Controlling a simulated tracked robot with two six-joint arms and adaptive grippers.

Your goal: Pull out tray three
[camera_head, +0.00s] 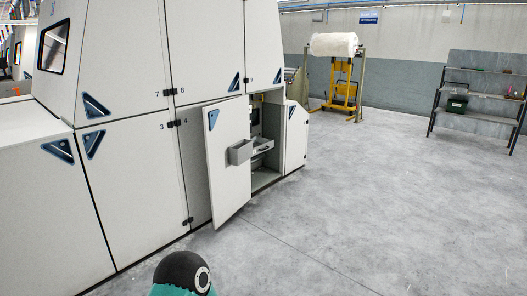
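A pale cabinet door (228,165) stands ajar on the long machine, with a blue triangular handle near its top left. To its right is an open compartment (265,180). A small grey box-like tray (240,153) sticks out at the door's right edge. Just right of it, inside the compartment, is a grey drawer-like part (262,147) with a dark slot. I cannot read a number on either, so I cannot tell which is tray three. The compartment's left part is hidden behind the door. Neither of my grippers is in view.
Closed machine panels (125,190) run along the left, some numbered. Grey floor (370,200) is clear in front and to the right. A yellow stand (345,85) bearing a white roll (333,44) is at the back. A grey shelf rack (480,92) stands at the far right.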

